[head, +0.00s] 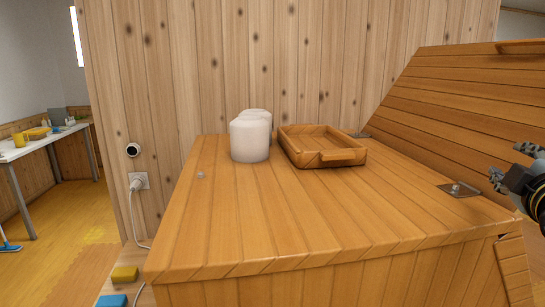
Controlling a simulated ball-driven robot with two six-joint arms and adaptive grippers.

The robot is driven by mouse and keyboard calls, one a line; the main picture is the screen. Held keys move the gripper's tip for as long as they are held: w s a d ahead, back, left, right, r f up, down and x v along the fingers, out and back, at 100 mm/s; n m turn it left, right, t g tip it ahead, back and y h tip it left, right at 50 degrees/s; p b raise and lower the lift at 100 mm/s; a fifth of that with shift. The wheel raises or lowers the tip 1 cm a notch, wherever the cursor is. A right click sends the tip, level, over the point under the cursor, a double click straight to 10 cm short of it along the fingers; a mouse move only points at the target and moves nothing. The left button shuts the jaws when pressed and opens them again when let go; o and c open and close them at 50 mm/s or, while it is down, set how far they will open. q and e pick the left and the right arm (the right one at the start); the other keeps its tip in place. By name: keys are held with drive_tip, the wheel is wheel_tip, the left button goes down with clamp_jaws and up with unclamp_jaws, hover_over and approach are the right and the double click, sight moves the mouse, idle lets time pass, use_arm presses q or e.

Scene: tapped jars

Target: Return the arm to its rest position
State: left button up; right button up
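My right gripper (511,165) is at the right edge of the head view, by the wooden top. Its two grey fingers are spread apart with nothing between them, so it is open and empty. Part of it and its arm are cut off by the frame edge. My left gripper is out of view. Two white jars (250,141) stand upright on the wooden top (270,210), one mostly hidden behind the other. My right gripper is well apart from them.
A wooden tray (344,157) sits right of the jars. A slanted plank panel (450,90) rises at the right, close to my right gripper. Yellow (124,274) and blue (112,300) blocks lie at lower left. The front of the top is mostly clear.

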drive_tip(key=s+a+f+m+g+y, duration=0.2)
drive_tip(key=s+a+f+m+g, duration=0.15)
drive_tip(key=s+f, duration=0.3)
drive_tip(key=s+a+f+m+g+y, duration=0.1)
drive_tip(key=s+a+f+m+g, duration=0.1)
drive_tip(key=s+f+g, duration=0.35)
drive_tip(key=s+a+f+m+g+y, duration=0.1)
drive_tip(key=s+a+f+g+y, duration=0.1)
drive_tip(key=s+a+f, duration=0.4)
drive_tip(key=s+a+f+m+g+y, duration=0.1)
drive_tip(key=s+a+f+m+y, duration=0.15)
drive_tip(key=s, duration=0.65)
wheel_tip(320, 180, down, 39)
drive_tip(key=s+d+g+b, duration=0.2)
drive_tip(key=d+b, duration=0.1)
drive_tip(key=b, duration=0.9)
drive_tip(key=s+f+b, duration=0.4)
drive_tip(key=s+f, duration=0.5)
drive_tip(key=f, duration=0.3)
drive_tip(key=s+f+g+b, duration=0.1)
drive_tip(key=s+f+b, duration=0.3)
drive_tip(key=s+f, duration=0.5)
wheel_tip(320, 180, down, 4)
drive_tip(key=shift+s+d+r+b, duration=0.1)
drive_tip(key=shift+s+d+b, duration=0.2)
drive_tip(key=shift+d, duration=0.1)
